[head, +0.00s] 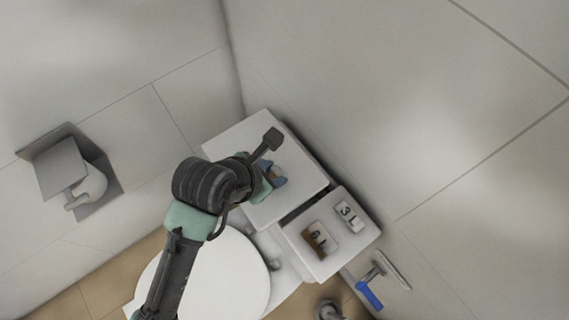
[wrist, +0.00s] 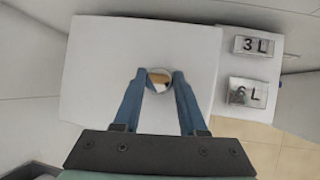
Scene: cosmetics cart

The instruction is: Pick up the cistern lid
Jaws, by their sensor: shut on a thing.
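The cistern lid (head: 235,139) is a white, roughly square slab on the cistern behind the toilet. It fills the middle of the wrist view (wrist: 95,65). A small round shiny knob (wrist: 159,75) sits near its middle. My gripper (head: 274,174) is over the lid, and its two blue fingers are shut on the knob, one on each side, as the wrist view shows (wrist: 158,84). A dark gap runs along the lid's lower right edge in the head view. I cannot tell whether the lid is raised.
A white flush panel with a 3 L button (head: 348,216) and a 6 L button (head: 319,239) adjoins the lid. The round toilet seat cover (head: 225,275) lies below. Tiled walls stand close behind. A paper holder (head: 65,170) is at left, a blue-handled item (head: 369,295) at lower right.

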